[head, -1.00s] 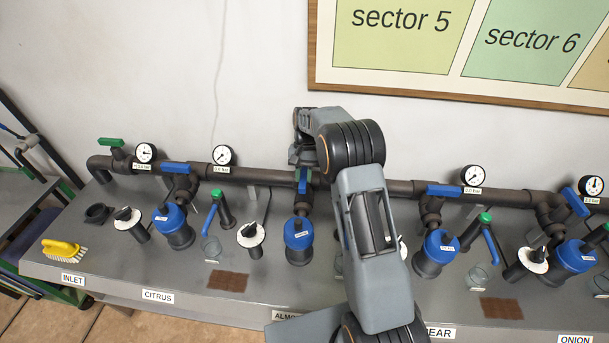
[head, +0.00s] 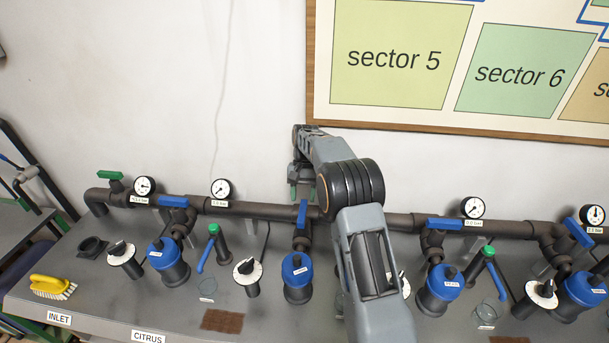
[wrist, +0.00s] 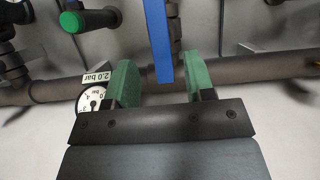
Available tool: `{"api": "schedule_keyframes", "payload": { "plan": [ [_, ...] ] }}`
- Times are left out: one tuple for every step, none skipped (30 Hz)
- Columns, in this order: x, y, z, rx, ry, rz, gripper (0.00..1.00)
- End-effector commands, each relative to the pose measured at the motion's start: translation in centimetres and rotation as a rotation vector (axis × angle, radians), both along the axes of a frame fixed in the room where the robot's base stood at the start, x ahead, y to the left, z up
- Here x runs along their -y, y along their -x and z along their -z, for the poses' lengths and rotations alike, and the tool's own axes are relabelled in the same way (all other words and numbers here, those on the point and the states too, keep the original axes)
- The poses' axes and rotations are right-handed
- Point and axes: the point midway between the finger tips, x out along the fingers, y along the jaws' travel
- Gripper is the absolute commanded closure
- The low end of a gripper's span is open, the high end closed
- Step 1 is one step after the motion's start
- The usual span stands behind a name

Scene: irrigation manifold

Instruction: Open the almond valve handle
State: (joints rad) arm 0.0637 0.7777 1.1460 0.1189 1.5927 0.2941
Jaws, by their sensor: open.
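The almond valve handle (head: 302,213) is a blue lever that stands upright in the head view, crosswise to the dark main pipe and in line with its branch above a blue-capped unit. In the wrist view the blue handle (wrist: 158,40) comes down from the top edge, and its near end lies between my fingertips, with a gap on each side. My gripper (head: 306,190) is open and empty at the handle's upper end. Its green fingers also show in the wrist view (wrist: 163,75). I cannot tell the depth between fingers and handle.
The main pipe (head: 250,210) runs along the wall. Blue handles on the citrus (head: 174,201) and right-hand (head: 444,223) branches lie along it. A gauge (wrist: 92,98) sits close to my left finger in the wrist view. A yellow brush (head: 52,287) lies at bench left.

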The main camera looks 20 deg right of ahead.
Motion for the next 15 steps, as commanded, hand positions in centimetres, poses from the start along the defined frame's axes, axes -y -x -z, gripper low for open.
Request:
{"api": "schedule_keyframes", "payload": {
  "plan": [
    [0.2, -0.5, -1.0, 0.003, 0.0, 0.0, 0.51],
    [0.3, -0.7, -1.6, 0.003, 0.0, 0.0, 0.51],
    [0.4, -1.0, -2.4, 0.003, 0.0, 0.0, 0.51],
    [0.5, -1.2, -2.9, 0.004, 0.0, -0.001, 0.51],
    [0.5, -1.4, -3.5, 0.003, 0.001, -0.001, 0.51],
    [0.6, -1.6, -4.1, 0.001, 0.0, -0.001, 0.51],
    [0.7, -1.8, -4.5, 0.002, 0.0, -0.001, 0.51],
    [0.7, -1.9, -5.0, 0.001, 0.0, -0.001, 0.51],
    [0.8, -2.1, -5.5, 0.002, 0.0, -0.001, 0.51],
    [0.9, -2.2, -5.8, 0.0, 0.001, -0.001, 0.51],
    [0.9, -2.4, -6.1, 0.001, 0.001, -0.001, 0.51],
    [0.9, -2.5, -6.5, 0.0, 0.001, -0.001, 0.51],
    [1.0, -2.6, -6.8, 0.0, 0.001, -0.001, 0.51],
    [1.0, -2.7, -7.0, 0.0, 0.001, -0.001, 0.51],
    [1.0, -2.8, -7.2, -0.001, 0.0, -0.001, 0.51]
  ]
}}
